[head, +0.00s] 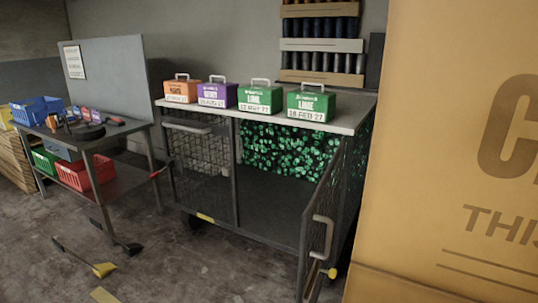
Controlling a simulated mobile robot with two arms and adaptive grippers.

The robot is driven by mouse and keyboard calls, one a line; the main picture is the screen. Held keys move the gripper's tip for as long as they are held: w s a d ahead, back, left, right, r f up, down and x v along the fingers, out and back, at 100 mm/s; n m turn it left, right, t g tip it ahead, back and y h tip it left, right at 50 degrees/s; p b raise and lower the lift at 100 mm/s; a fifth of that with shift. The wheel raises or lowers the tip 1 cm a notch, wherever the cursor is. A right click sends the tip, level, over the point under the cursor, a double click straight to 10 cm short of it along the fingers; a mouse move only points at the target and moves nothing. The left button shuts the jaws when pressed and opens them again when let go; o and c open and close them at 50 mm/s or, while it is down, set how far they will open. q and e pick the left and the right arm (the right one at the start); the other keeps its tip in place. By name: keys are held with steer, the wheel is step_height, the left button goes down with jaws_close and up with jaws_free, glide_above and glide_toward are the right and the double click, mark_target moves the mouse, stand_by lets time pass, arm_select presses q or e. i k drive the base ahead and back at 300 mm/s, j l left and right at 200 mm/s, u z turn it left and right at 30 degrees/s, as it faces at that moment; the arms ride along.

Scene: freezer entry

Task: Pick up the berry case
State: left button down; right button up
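Small cases with top handles and white date labels stand in a row on the pale top of a mesh cabinet (275,116) in the head view. They are an orange case (180,87), a purple case (217,93), a green case (260,98) and another green case (311,103) at the right end. Both green labels appear to read "LIME". The purple one fits a berry colour, but its name is too small to read. The purple case is upright, between the orange and the first green case. Neither of my grippers is in view.
The mesh cabinet's right door (320,225) stands open toward me. A large yellow panel or box (455,150) fills the right side. A workbench (100,138) with bins stands at left. A yellow-tipped tool (103,269) and a dark-headed one (128,249) lie on the floor.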

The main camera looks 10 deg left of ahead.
mark_target(217, 94)
steer(key=j+z, duration=0.25)
steer(key=z, duration=0.3)
steer(key=i+j+z, duration=0.15)
steer(key=j+z, duration=0.75)
steer(key=j, duration=0.8)
steer(key=i+j+u, duration=0.15)
steer(key=j, duration=0.95)
steer(key=j+u, duration=0.15)
steer(key=j, duration=2.6)
steer(key=k+u, duration=0.05)
steer(key=k, duration=0.05)
